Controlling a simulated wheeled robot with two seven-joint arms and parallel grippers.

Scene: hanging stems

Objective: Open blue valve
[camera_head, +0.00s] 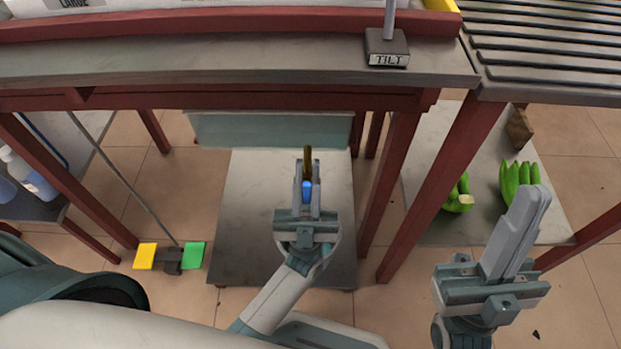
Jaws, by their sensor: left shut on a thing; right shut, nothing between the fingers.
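The blue valve (307,191) shows as a small blue piece between the fingers of my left gripper (306,168). A brass-coloured upright piece (308,155) stands just beyond it, between the fingertips. My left gripper is shut on the blue valve, over the grey surface in the middle. The fingers hide much of the valve, and I cannot tell how far it is turned. My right gripper (533,200) is shut and empty, off to the right, in front of the green bananas.
A grey bench with red legs (250,65) spans the top, bearing a block marked TILT (387,48). Green bananas (518,180) lie on a low grey surface at right. Yellow (145,256) and green (193,255) pedals sit on the tiled floor at left.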

